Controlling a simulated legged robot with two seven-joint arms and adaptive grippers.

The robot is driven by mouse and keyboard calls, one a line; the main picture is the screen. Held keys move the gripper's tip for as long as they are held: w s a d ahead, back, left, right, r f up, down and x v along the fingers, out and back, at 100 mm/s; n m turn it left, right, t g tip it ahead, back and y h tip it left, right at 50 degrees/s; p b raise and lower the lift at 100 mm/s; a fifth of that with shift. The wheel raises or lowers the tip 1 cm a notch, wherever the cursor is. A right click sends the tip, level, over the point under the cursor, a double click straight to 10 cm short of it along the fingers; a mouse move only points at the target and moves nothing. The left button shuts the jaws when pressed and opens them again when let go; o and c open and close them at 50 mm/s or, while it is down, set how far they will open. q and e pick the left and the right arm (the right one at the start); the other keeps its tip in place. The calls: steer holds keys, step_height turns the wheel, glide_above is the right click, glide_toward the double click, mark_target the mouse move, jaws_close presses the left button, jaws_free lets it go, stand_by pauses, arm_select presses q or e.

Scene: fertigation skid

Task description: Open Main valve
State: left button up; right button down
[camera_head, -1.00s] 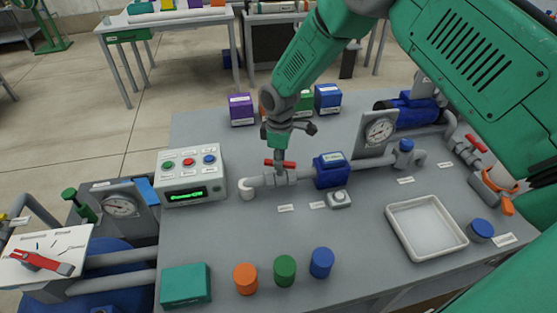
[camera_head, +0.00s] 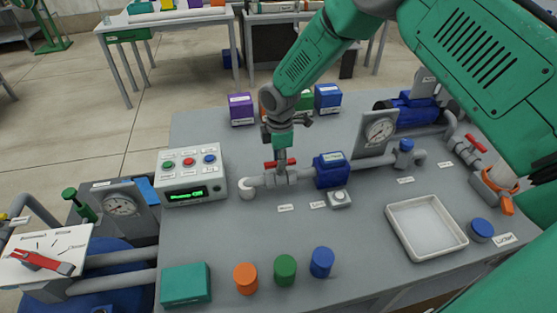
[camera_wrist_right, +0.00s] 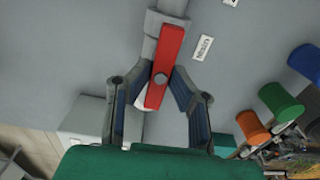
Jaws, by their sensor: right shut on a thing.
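The valve with a red bar handle (camera_head: 271,165) sits on the grey pipe near the middle of the skid table. It also shows in the right wrist view as a long red handle (camera_wrist_right: 166,62). My right gripper (camera_head: 281,163) reaches down onto this handle from above. In the wrist view its two fingers (camera_wrist_right: 158,80) press in on both sides of the handle, shut on it. The handle lies slightly slanted between them. My left gripper is not in view.
A blue pump-like block (camera_head: 331,170) is on the same pipe just right. A control box (camera_head: 191,177) stands left, a gauge panel (camera_head: 377,133) right. Another red-handled valve (camera_head: 476,143) is at the far right. A white tray (camera_head: 427,226) and coloured cylinders (camera_head: 285,270) lie nearer.

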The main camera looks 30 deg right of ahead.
steer(key=shift+w+d+r, duration=0.15)
steer(key=shift+w+r, duration=0.05)
steer(key=c, duration=1.7)
jaws_free()
steer(key=shift+o, duration=1.1)
steer(key=shift+s+f, duration=0.1)
step_height(320, 180, up, 12)
steer(key=shift+f, duration=0.1)
